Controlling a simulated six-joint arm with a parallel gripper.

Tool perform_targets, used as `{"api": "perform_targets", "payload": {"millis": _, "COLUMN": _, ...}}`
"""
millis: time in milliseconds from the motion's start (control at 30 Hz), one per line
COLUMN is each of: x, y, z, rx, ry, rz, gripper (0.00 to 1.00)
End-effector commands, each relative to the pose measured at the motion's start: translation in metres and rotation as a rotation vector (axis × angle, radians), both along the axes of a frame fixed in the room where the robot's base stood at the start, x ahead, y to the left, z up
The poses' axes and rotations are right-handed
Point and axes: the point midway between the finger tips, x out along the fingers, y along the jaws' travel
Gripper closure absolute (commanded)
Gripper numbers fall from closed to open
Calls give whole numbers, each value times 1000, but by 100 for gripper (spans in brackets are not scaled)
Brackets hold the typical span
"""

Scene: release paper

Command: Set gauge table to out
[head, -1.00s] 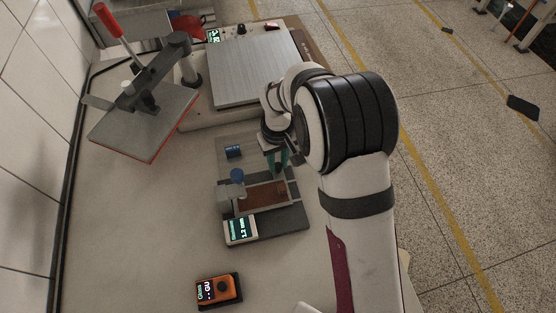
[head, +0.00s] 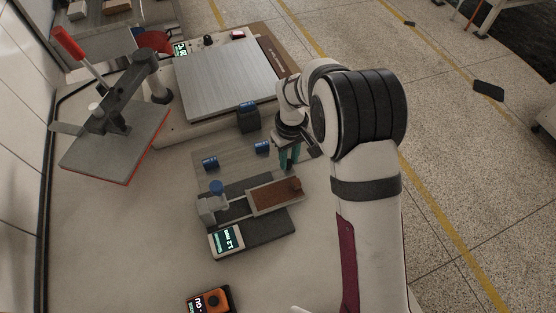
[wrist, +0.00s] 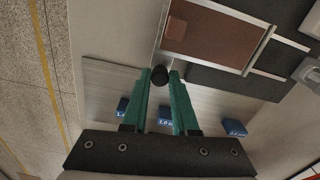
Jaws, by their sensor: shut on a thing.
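The gauge (head: 253,227) has a dark base, a lit display (head: 227,240) reading about 1.2 and a post with a blue top (head: 216,187). Its sliding table (head: 251,208), a pale-edged tray with a brown sheet (head: 275,195), stands well to the right of the post. It also shows in the wrist view (wrist: 260,50). My gripper (head: 289,168) is at the table's far right side. In the wrist view its green fingers are shut on a small black knob (wrist: 159,76) beside the table's edge. The fingers partly hide the knob.
Blue weights (head: 210,163) lie on a grey plate behind the gauge. A flat metal-topped device (head: 230,80) stands at the back. A red-handled press (head: 115,130) is at left, an orange meter (head: 208,301) in front. The bench left of the gauge is clear.

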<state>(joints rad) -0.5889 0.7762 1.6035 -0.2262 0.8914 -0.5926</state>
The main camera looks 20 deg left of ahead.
Motion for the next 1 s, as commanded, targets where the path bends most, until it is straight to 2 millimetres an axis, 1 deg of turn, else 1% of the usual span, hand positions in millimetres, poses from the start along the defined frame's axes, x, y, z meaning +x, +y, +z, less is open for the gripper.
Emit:
{"api": "perform_targets", "payload": {"millis": 33, "x": 5, "y": -3, "z": 1, "rx": -3, "ry": -10, "rz": 2, "gripper": 100}}
{"api": "perform_targets", "payload": {"millis": 200, "x": 6, "y": -4, "z": 1, "rx": -4, "ry": -13, "rz": 3, "gripper": 100}}
{"api": "perform_targets", "payload": {"millis": 233, "x": 6, "y": -4, "z": 1, "rx": -4, "ry": -13, "rz": 3, "gripper": 71}}
{"api": "perform_targets", "payload": {"millis": 300, "x": 6, "y": -4, "z": 1, "rx": -4, "ry": -13, "rz": 3, "gripper": 59}}
{"api": "perform_targets", "payload": {"millis": 400, "x": 5, "y": -3, "z": 1, "rx": -3, "ry": -11, "rz": 3, "gripper": 43}}
{"api": "perform_targets", "payload": {"millis": 667, "x": 3, "y": -3, "z": 1, "rx": -3, "ry": -8, "rz": 2, "gripper": 43}}
{"api": "perform_targets", "payload": {"millis": 767, "x": 4, "y": -2, "z": 7, "rx": -2, "ry": -10, "rz": 3, "gripper": 43}}
{"api": "perform_targets", "payload": {"millis": 867, "x": 4, "y": -2, "z": 26, "rx": -1, "ry": -12, "rz": 3, "gripper": 43}}
{"api": "perform_targets", "payload": {"millis": 967, "x": 4, "y": -2, "z": 57, "rx": 1, "ry": -14, "rz": 3, "gripper": 43}}
{"api": "perform_targets", "payload": {"millis": 1000, "x": 4, "y": -2, "z": 71, "rx": 1, "ry": -14, "rz": 2, "gripper": 43}}
